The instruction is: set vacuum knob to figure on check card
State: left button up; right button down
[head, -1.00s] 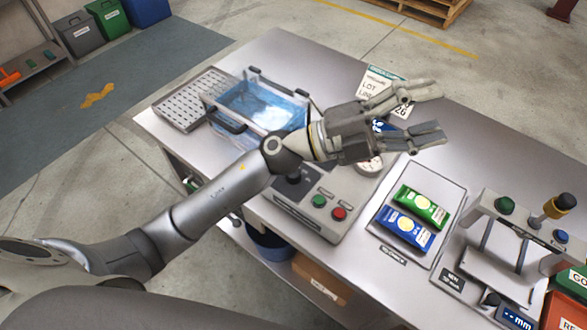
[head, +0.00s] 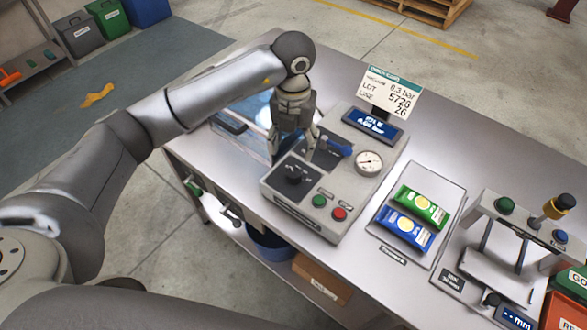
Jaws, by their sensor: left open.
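The check card (head: 392,93) stands upright at the back of the bench; its top line seems to read 0.3 bar, with lot and line figures below. The grey control box (head: 318,226) in front of it carries a black knob (head: 294,175), a round dial gauge (head: 369,162) and a blue-lit display (head: 373,124) whose figures are unclear. My left gripper (head: 293,150) points down, open and empty, over the box's left part, just behind the black knob in the picture. I cannot tell its height above the panel. My right gripper is out of view.
A blue lever (head: 338,147) sits right of my fingers. Green (head: 319,201) and red (head: 339,214) buttons are on the box front. A clear-lidded tray (head: 233,122) is partly hidden by my arm. Green (head: 424,205) and blue (head: 406,229) packets lie right; a measuring stand (head: 480,265) is beyond.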

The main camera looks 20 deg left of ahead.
aim_at(294, 172)
pick_arm(q)
notch_tip(294, 172, down, 9)
jog(key=p, duration=0.3)
jog(key=shift+s+d+f, duration=0.1)
jog(key=shift+f, duration=0.6)
jog(key=shift+c, duration=0.3)
jog(key=c, duration=0.9)
jog(key=shift+c, duration=0.4)
